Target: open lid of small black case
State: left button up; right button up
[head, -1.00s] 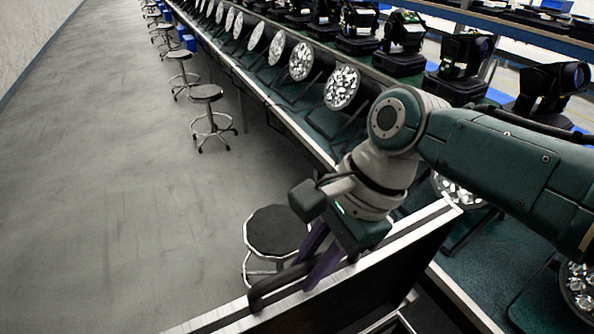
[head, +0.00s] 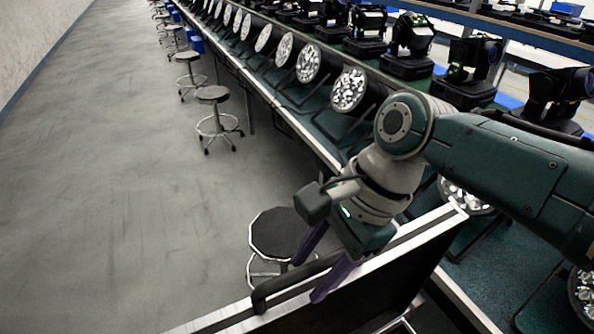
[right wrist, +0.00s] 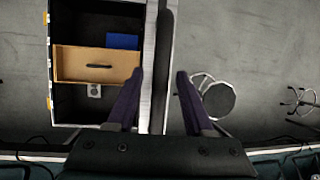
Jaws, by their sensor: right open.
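The black case's lid (head: 385,283) stands raised at the bottom of the head view, with a pale metal rim and a black handle (head: 283,283) on its edge. My right gripper (head: 318,272) is open at that edge, its purple fingers pointing down around the handle. In the right wrist view my right gripper (right wrist: 160,78) has one finger on each side of the lid's edge and black handle (right wrist: 161,70). The case's dark interior (right wrist: 75,28) shows there, with a wooden drawer front (right wrist: 95,66). My left gripper is not in view.
A stool (head: 276,233) stands just beyond the lid, and more stools line the bench. The long green bench (head: 335,125) carries many round lamps (head: 349,90) and black moving-head lights beside my right arm. The grey floor at left is clear.

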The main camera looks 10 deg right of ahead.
jog(key=v, duration=1)
jog(key=shift+s, duration=0.1)
jog(key=s+d+r+n+t+h+p, duration=0.2)
jog(key=s+d+r+n+p, duration=0.1)
jog(key=s+n, duration=0.5)
jog(key=s+d+r+n+t+h+p, duration=0.2)
jog(key=s+d+n+p, duration=0.3)
jog(key=s, duration=0.5)
jog(key=d+r+n, duration=0.1)
jog(key=n, duration=0.1)
jog(key=shift+r+n+p, duration=0.3)
jog(key=shift+r+n, duration=0.1)
jog(key=shift+s, duration=0.1)
